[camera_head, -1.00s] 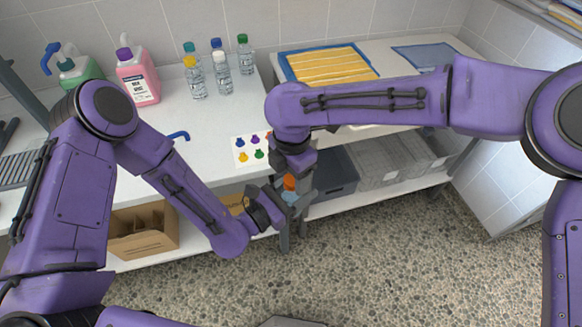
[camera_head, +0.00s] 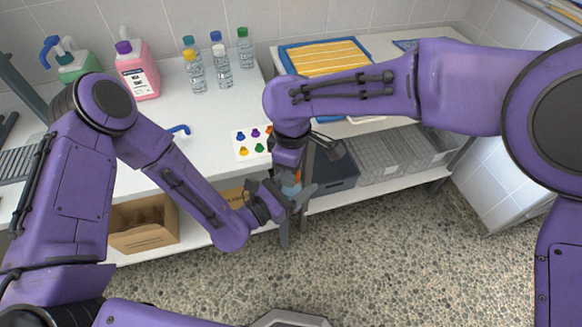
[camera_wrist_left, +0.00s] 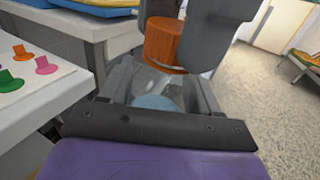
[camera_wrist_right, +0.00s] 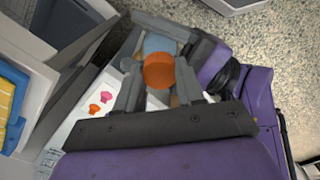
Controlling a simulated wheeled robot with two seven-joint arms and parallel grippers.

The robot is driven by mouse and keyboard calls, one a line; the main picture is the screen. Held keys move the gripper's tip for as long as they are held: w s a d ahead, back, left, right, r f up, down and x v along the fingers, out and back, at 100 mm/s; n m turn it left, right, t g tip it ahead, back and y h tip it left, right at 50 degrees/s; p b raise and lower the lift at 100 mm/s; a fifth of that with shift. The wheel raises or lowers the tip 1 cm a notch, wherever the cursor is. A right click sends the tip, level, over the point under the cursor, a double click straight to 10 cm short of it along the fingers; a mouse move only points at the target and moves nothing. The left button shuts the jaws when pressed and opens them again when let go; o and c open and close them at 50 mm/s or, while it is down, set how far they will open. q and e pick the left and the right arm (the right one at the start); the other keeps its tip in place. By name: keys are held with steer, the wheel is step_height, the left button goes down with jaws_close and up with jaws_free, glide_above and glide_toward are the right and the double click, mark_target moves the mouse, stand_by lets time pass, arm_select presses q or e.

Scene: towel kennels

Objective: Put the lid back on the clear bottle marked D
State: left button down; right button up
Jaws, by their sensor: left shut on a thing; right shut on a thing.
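The orange lid (camera_wrist_left: 165,45) is between the fingers of my right gripper (camera_wrist_right: 160,78), which is shut on it. It also shows in the right wrist view (camera_wrist_right: 159,70). The clear bottle (camera_wrist_left: 155,85), with a light-blue part low on it, is between the fingers of my left gripper (camera_head: 296,193), which is shut on it. The bottle is held in front of the counter edge, off the surface. The lid is directly above the bottle's top. Whether they touch is hard to tell. The D mark is not visible.
Several capped bottles (camera_head: 222,68) stand at the counter's back beside a pink jug (camera_head: 137,72) and a green jug (camera_head: 78,62). A card with coloured lid pictures (camera_head: 252,142) lies near the front edge. A cardboard box (camera_head: 143,228) and grey crates (camera_head: 378,160) sit below.

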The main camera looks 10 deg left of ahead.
steer(key=o, duration=1.2)
steer(key=shift+w+d, duration=0.1)
steer(key=shift+o, duration=0.2)
step_height(320, 180, up, 12)
steer(key=shift+f, duration=0.1)
